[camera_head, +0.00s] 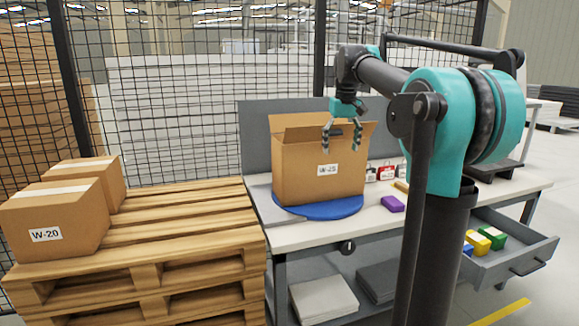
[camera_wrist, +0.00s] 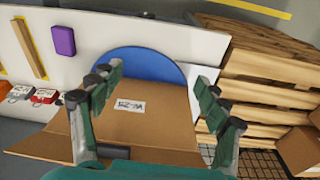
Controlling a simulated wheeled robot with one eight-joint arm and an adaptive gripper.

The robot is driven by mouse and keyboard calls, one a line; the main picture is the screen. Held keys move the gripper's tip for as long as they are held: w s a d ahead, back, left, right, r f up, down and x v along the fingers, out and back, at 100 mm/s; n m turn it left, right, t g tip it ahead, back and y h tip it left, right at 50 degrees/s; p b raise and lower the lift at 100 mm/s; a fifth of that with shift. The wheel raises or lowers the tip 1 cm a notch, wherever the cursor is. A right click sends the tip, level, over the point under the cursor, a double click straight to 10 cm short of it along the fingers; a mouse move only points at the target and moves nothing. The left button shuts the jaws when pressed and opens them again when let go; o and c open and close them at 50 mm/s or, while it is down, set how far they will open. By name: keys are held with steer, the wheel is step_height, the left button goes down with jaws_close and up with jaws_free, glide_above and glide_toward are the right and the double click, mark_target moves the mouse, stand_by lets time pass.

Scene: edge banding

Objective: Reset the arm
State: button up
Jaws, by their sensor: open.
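My gripper (camera_head: 342,133) is open, with its two fingers apart and pointing down. In the head view it is in front of an open cardboard box (camera_head: 310,180) labelled W-25, near the upper part of its front face. The box stands on a blue round turntable (camera_head: 335,209) on the workbench. In the wrist view my gripper (camera_wrist: 155,100) shows its fingers spread with the box's labelled face (camera_wrist: 135,128) between and beyond them. Nothing is held between the fingers. I cannot tell whether a finger touches the box.
Two closed boxes, one labelled W-20 (camera_head: 58,222), stand on a wooden pallet stack (camera_head: 165,238) at left. A purple block (camera_head: 392,204) and small red items (camera_head: 386,171) lie on the bench. An open drawer (camera_head: 500,258) with coloured blocks sticks out at right.

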steer(key=s+d+f+m+t, duration=0.1)
steer(key=s+f, duration=1.3)
steer(key=f, duration=0.4)
steer(key=s+d+f+m+t, duration=0.1)
steer(key=s+f, duration=1.4)
steer(key=f, duration=0.3)
steer(key=shift+s+d+f+m+t, duration=0.2)
steer(key=shift+d+f+m+t, duration=0.1)
steer(key=shift+f+m+t, duration=0.1)
